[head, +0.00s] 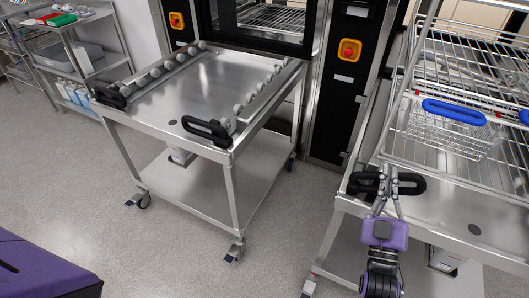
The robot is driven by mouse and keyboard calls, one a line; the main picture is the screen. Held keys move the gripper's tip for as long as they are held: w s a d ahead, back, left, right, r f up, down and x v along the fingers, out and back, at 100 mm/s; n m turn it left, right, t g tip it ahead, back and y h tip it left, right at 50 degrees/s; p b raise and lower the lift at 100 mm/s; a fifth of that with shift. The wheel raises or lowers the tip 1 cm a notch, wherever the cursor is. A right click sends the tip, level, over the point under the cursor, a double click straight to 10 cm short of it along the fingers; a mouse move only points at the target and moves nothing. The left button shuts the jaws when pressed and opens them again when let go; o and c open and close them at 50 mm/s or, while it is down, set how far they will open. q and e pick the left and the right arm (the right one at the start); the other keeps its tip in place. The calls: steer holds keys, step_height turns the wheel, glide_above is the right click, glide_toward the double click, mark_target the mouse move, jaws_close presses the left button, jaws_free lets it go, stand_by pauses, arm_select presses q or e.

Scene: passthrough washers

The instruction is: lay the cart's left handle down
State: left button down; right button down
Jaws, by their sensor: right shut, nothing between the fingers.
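My right gripper (388,178) reaches up from the bottom right, its fingers shut with nothing between them. The fingertips are over the black loop handle (412,184) at the front left corner of the right-hand cart (455,212). The fingers hide the handle's middle, and I cannot tell if they touch it or whether it lies fully flat. A second cart (205,80) at the centre has a black left handle (109,97) and a black right handle (207,131) on its front edge. My left gripper is not in view.
A wire rack with a blue-handled basket (450,135) stands on the right-hand cart. Washers with red-and-yellow switches (348,50) stand behind. A steel shelf trolley (80,50) is at the far left. Grey floor (290,215) is clear between the carts.

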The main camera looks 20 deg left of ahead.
mark_target(406, 180)
steer(key=d+f+m+h+b, duration=0.1)
steer(key=d+m, duration=0.1)
steer(key=d+f+m+h+b, duration=0.1)
steer(key=f+m+h, duration=0.1)
steer(key=m, duration=0.1)
steer(key=shift+s+d+f+m+t+h, duration=0.1)
steer(key=shift+d+f+m+t+h, duration=0.15)
steer(key=shift+d+m+t+h, duration=0.1)
steer(key=shift+d+f+b, duration=0.15)
steer(key=shift+b, duration=0.2)
